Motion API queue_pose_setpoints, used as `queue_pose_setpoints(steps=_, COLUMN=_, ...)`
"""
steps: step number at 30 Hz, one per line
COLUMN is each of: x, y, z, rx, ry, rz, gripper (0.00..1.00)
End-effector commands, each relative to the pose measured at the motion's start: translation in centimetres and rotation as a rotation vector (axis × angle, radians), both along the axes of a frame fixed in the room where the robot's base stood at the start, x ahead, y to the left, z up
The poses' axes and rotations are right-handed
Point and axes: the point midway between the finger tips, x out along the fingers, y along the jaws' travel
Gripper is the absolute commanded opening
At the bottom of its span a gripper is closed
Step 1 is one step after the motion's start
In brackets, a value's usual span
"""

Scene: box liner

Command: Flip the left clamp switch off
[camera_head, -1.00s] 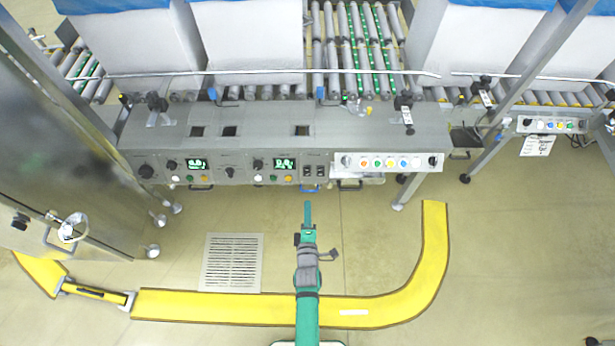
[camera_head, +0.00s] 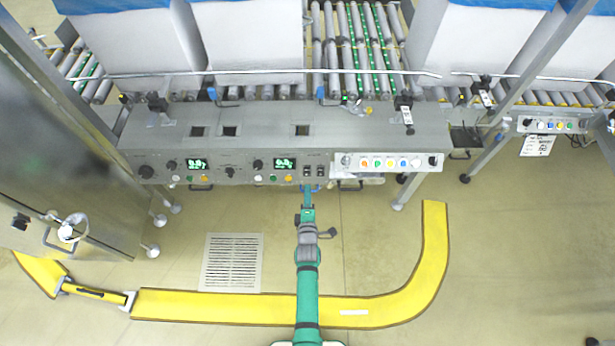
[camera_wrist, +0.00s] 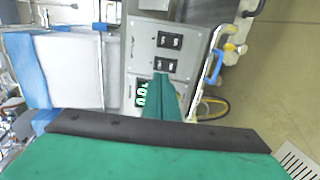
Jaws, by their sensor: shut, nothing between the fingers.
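Two black rocker switches sit side by side on the grey control panel (camera_head: 225,170). In the head view the left one (camera_head: 307,170) is just right of a green display, and the right one (camera_head: 320,170) is beside it. The wrist view is turned, so the left switch (camera_wrist: 165,65) shows below the right switch (camera_wrist: 170,40). Labels are too small to read. My green gripper (camera_head: 308,188) is shut and empty, just below the left switch at the panel's lower edge. In the wrist view its fingertips (camera_wrist: 162,80) appear just under that switch; contact cannot be told.
A green display (camera_head: 285,163) and knobs lie left of the switches. A white button box (camera_head: 388,162) is close on the right. A blue handle (camera_wrist: 213,68) and hoses show beside the panel. The floor in front is open, with a yellow strip (camera_head: 240,308).

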Motion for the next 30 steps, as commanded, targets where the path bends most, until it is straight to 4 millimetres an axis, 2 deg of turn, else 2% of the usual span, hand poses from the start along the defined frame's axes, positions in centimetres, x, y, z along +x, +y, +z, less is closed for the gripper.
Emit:
queue_pose_setpoints(steps=6, x=3.6, y=0.0, z=-0.7, rx=0.000, ry=-0.001, rz=0.000, gripper=0.00)
queue_pose_setpoints(steps=15, x=7.0, y=0.0, z=-1.5, rx=0.000, ry=0.001, rz=0.000, gripper=0.00)
queue_pose_setpoints(steps=21, x=7.8, y=0.0, z=-1.7, rx=0.000, ry=0.000, rz=0.000, gripper=0.00)
queue_pose_setpoints(steps=30, x=7.8, y=0.0, z=-1.7, rx=0.000, ry=0.000, rz=0.000, gripper=0.00)
